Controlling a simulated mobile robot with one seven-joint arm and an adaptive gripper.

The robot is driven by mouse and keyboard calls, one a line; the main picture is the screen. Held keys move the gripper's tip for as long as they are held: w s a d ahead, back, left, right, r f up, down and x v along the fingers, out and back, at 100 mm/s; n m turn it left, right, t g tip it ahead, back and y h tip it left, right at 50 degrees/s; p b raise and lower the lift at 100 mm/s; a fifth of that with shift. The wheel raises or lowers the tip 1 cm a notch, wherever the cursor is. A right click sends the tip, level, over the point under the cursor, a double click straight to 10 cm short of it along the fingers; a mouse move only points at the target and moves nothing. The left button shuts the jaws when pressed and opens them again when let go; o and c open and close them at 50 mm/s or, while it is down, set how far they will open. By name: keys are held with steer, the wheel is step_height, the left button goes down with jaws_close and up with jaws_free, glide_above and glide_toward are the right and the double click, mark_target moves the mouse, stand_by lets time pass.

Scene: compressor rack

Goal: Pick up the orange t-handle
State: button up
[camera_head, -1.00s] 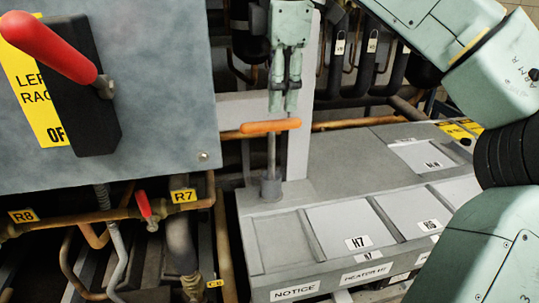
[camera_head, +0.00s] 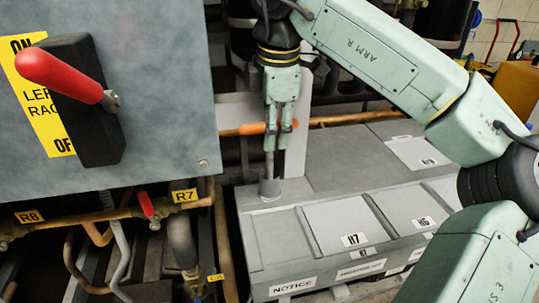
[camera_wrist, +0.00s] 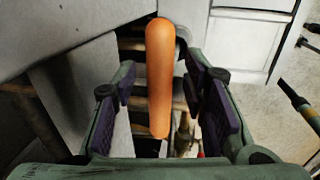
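The orange t-handle (camera_head: 252,129) is a horizontal orange bar on an upright grey rod, which stands in a round grey collar at the left back of the grey cabinet. The bar also shows in the wrist view (camera_wrist: 160,80), running lengthwise between the fingers. My gripper (camera_head: 279,142) points down from above, with its fingers at the height of the bar, hiding part of it in the head view. In the wrist view my gripper (camera_wrist: 160,98) is open, with a gap between the bar and the pads on both sides.
A grey panel (camera_head: 140,140) with a red lever switch (camera_head: 58,75) stands at the left. Copper pipes (camera_head: 75,214) with a small red valve handle (camera_head: 146,204) run below it. The grey cabinet top (camera_head: 345,160) is clear to the right of the rod.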

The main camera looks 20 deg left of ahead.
jaws_close()
steer(key=shift+r, duration=0.1)
stand_by(0.5)
